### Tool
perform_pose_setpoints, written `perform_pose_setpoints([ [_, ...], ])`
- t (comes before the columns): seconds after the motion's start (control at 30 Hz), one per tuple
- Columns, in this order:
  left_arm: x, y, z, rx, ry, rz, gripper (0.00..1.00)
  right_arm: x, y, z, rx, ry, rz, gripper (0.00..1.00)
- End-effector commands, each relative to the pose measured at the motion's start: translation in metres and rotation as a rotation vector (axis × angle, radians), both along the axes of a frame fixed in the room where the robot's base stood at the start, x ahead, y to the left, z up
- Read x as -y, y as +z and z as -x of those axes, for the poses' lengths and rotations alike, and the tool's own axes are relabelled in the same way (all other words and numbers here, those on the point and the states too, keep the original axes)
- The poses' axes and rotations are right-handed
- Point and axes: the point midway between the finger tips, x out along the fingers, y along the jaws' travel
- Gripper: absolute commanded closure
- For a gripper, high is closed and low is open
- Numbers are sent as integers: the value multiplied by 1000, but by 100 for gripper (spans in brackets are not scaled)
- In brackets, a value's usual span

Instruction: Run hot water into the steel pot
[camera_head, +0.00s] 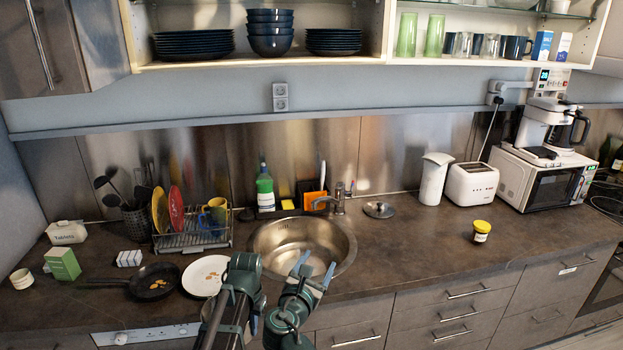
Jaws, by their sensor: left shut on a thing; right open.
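The round steel sink (335,232) is set in the dark counter, with a steel tap (339,198) at its back edge. I cannot make out a steel pot; a small round steel lid-like piece (379,209) lies right of the sink. My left gripper (246,262) is at the sink's front left, close to the right edge of a white plate (197,277). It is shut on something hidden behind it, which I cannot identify. My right gripper (314,270) is open over the sink's front edge, its blue fingertips apart and nothing visible between them. I see no running water.
A dark frying pan (155,281) and a dish rack (190,238) stand to the left. A green bottle (265,190) is behind the sink. A white kettle (433,180), toaster (472,184) and yellow-lidded jar (481,231) stand right. Counter between sink and jar is clear.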

Motion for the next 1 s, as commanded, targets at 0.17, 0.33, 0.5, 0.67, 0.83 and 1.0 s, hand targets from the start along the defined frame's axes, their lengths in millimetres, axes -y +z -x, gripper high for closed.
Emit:
perform_pose_setpoints([
  [0.17, 0, -10, 0, 0, 0, -1, 100, 23, -32, 6, -31, -109, -209, 29],
  [0.33, 0, -22, 0, 0, 0, -1, 100, 49, -78, 20, -68, -284, -494, 29],
  [0.5, 0, -39, 0, 0, 0, -1, 100, 73, -145, 52, -109, -591, -887, 29],
  [0.67, 0, -55, 0, 0, 0, -1, 100, 79, -205, 94, -134, -949, -1221, 29],
  [0.83, 0, -68, 0, 0, 0, -1, 100, 69, -246, 137, -147, -1319, -1455, 29],
  [1.0, 0, -76, 0, 0, 0, -1, 100, 55, -264, 167, -152, -1590, -1564, 29],
])
